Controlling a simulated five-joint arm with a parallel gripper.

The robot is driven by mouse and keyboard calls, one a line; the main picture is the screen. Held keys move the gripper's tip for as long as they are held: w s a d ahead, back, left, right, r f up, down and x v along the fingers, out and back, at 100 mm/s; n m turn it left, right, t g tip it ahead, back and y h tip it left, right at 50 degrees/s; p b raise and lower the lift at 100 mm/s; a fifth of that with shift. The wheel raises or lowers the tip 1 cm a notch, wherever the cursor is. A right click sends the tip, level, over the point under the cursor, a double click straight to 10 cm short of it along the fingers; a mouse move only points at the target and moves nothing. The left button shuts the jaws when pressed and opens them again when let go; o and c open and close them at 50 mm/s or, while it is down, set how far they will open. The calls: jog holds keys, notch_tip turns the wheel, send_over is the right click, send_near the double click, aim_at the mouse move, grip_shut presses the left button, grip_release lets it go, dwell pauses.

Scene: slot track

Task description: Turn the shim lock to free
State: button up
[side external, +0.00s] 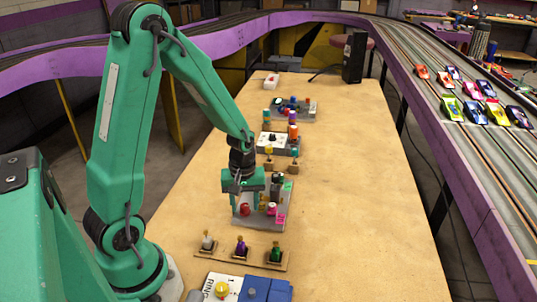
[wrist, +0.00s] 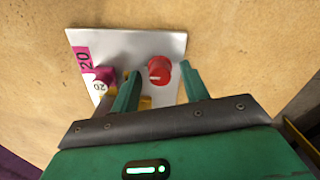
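My gripper (wrist: 161,74) is open, with one green finger on each side of a red round knob (wrist: 159,70). Gaps show between the knob and both fingers. The knob has a small pale mark on its face; I take it to be the shim lock, though no label confirms this. It sits on a grey plate (wrist: 140,43). In the side view my gripper (side external: 241,204) is low over the plate (side external: 247,221), with the red knob (side external: 245,210) at its fingers. A magenta piece marked 20 (wrist: 88,62) and a yellow part lie left of the fingers, partly hidden.
A wooden strip with several coloured bottle-like pieces (side external: 240,248) lies in front of the plate. A white and blue block with a yellow knob (side external: 222,289) is nearer. More fixtures (side external: 273,143) stand behind. The table's right side (side external: 370,200) is clear.

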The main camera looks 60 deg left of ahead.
aim_at(245, 206)
jog(key=shift+r, duration=0.1)
dwell(0.3)
jog(key=shift+r, duration=3.8)
jog(key=shift+d+r, duration=0.15)
jog(key=shift+r, duration=0.2)
jog(key=s+d+r+m+t, duration=0.2)
jog(key=s+d+r+m, duration=0.2)
jog(key=r+m, duration=0.2)
jog(key=s+d+r+m+t, duration=0.3)
jog(key=s+d+r+m, duration=0.1)
jog(key=r, duration=0.4)
jog(key=shift+s+d+m+t, duration=0.25)
jog(key=shift+s+m, duration=0.3)
jog(key=shift+m, duration=0.55)
